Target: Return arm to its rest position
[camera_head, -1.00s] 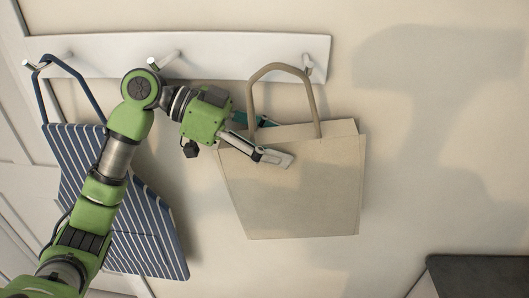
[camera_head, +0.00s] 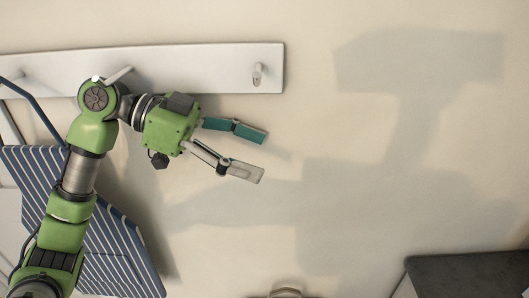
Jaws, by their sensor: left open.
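My left arm reaches up from the lower left. Its green left gripper (camera_head: 250,154) is open, with its two fingers spread apart and pointing right. Nothing is between the fingers. The gripper is in front of the bare wall, below the right end of the white peg rail (camera_head: 190,70). The right-hand peg (camera_head: 257,73) on the rail is empty. My right gripper is not in view.
A dark surface (camera_head: 470,272) shows at the lower right. A small beige rounded thing (camera_head: 286,292) is cut off at the bottom edge. The wall right of the gripper is clear.

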